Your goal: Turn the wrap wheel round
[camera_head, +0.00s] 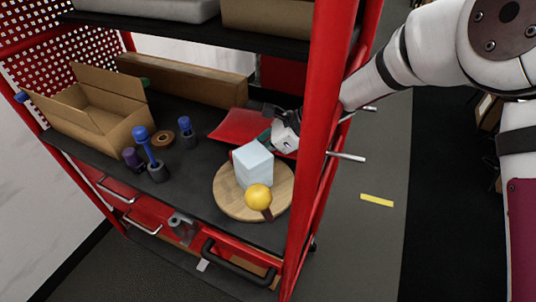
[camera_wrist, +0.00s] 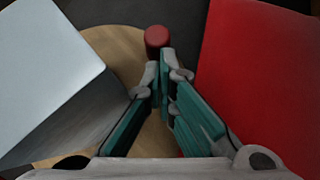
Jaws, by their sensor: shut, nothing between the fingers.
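The wrap wheel (camera_head: 225,198) is a round wooden disc on the dark shelf; part of it also shows in the wrist view (camera_wrist: 112,45). A pale blue block (camera_head: 252,166) stands on it, large at the left of the wrist view (camera_wrist: 45,75). A yellow ball knob (camera_head: 258,197) is at the disc's near edge. In the wrist view a red round peg (camera_wrist: 157,37) shows at the disc's edge, just beyond my fingertips; contact is unclear. The block seems to hide it in the head view. My gripper (camera_wrist: 162,72) is shut and empty, behind the block in the head view (camera_head: 264,140).
A red sheet or tray (camera_head: 240,124) lies behind the wheel, filling the right of the wrist view (camera_wrist: 260,75). A red rack post (camera_head: 318,110) stands close right of my gripper. An open cardboard box (camera_head: 97,108), tape roll (camera_head: 163,140) and blue-topped tools (camera_head: 150,152) stand left.

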